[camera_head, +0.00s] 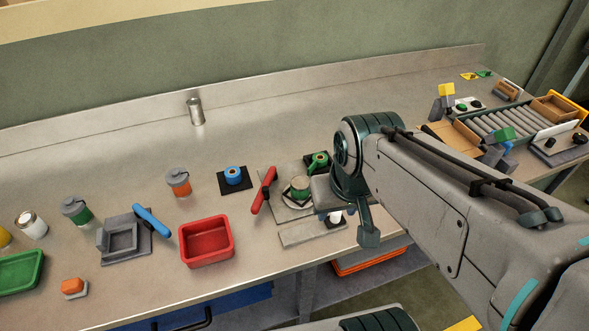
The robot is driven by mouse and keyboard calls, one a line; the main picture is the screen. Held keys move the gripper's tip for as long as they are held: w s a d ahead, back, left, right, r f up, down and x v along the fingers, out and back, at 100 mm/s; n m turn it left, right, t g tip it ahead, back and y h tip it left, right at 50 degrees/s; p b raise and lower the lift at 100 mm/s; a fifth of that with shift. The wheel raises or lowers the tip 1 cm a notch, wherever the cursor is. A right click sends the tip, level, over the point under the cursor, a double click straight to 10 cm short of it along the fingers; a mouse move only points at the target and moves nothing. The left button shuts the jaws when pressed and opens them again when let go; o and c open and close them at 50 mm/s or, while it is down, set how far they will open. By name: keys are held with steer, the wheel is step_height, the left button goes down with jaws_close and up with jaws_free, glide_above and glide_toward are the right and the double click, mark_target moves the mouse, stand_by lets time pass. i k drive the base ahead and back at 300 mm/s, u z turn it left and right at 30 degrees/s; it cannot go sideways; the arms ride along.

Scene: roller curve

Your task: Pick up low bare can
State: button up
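A bare metal can (195,111) stands upright near the back of the steel bench, left of centre, with clear steel around it. It is the only plain unpainted can I can make out; I cannot tell for sure that it is the low one. My gripper (350,222) is at the end of my arm, over the bench's front edge right of centre, well apart from the can. The arm hides part of the gripper and the things beneath it, and whether its fingers are open does not show.
A roller conveyor (506,124) is at the right. The back middle bench is clear.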

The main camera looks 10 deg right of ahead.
mark_target(299, 184)
steer(key=k, duration=1)
steer(key=z, duration=1.6)
steer(key=i, duration=1.3)
steer(key=u, duration=2.65)
steer(key=i, duration=0.5)
